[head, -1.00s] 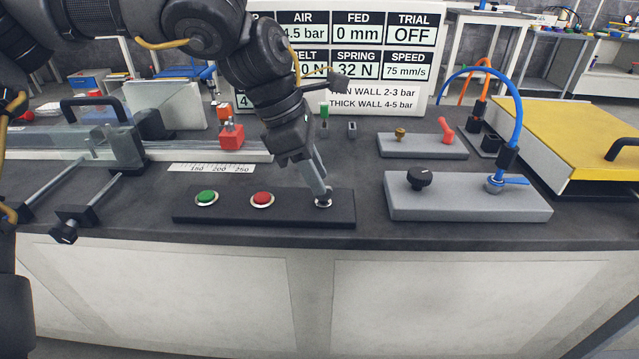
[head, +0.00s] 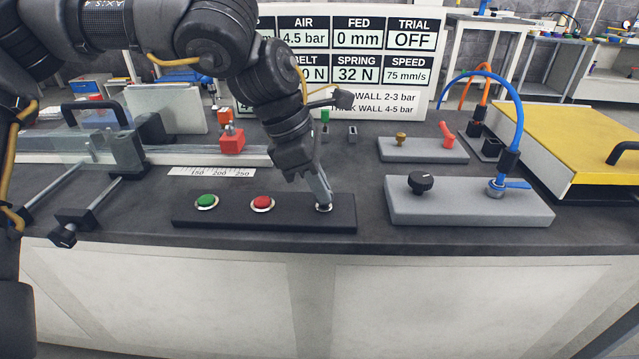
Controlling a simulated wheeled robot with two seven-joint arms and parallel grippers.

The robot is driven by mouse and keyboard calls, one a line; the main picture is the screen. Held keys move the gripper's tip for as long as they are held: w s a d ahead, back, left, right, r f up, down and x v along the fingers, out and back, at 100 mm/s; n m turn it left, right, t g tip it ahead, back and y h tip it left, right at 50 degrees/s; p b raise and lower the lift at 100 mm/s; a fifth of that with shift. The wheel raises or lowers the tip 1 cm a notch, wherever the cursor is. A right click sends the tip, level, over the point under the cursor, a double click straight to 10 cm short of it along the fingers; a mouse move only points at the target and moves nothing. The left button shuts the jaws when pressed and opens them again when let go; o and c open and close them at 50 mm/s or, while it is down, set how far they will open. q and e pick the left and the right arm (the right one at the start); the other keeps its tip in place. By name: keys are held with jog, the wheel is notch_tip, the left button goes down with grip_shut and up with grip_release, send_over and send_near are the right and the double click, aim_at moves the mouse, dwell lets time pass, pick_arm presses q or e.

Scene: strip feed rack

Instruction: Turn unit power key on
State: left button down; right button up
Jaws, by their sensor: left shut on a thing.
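The power key (head: 323,208) sits in a round silver switch at the right end of a black control panel (head: 290,216). My left gripper (head: 322,202) reaches down from above and is shut on the key. The fingers cover most of the key, so I cannot tell which way it points. A green button (head: 206,201) and a red button (head: 262,203) are on the same panel to the left. My right gripper is not in view.
A grey block with a black knob (head: 421,182) and a blue-handled valve (head: 496,186) stands right of the panel. A yellow lid (head: 575,135) is at the far right. A sign board (head: 400,50) stands behind. The bench front strip is clear.

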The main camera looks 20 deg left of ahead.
pick_arm(q)
jog(key=shift+s+d+n+t, duration=0.1)
jog(key=shift+n+t, duration=0.3)
jog(key=shift+n, duration=0.7)
jog(key=shift+n+b, duration=0.3)
jog(key=shift+n, duration=0.1)
jog(key=n+t+y, duration=0.1)
jog(key=n, duration=0.1)
jog(key=shift+n, duration=0.4)
jog(key=shift+s+d+n+t+y+b, duration=0.1)
jog(key=shift+n+t+y+b, duration=0.2)
jog(key=shift+n, duration=0.6)
jog(key=shift+n+y, duration=0.3)
jog(key=shift+n, duration=0.6)
jog(key=n+y, duration=0.1)
jog(key=n, duration=0.1)
jog(key=shift+d+n+t, duration=0.1)
jog(key=shift+n+t, duration=0.3)
jog(key=n+y, duration=0.2)
jog(key=n, duration=0.3)
jog(key=shift+d+p, duration=0.1)
jog(key=shift+p, duration=0.25)
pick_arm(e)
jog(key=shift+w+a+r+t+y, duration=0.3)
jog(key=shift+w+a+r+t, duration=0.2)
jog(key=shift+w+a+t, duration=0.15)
pick_arm(q)
jog(key=shift+n, duration=0.4)
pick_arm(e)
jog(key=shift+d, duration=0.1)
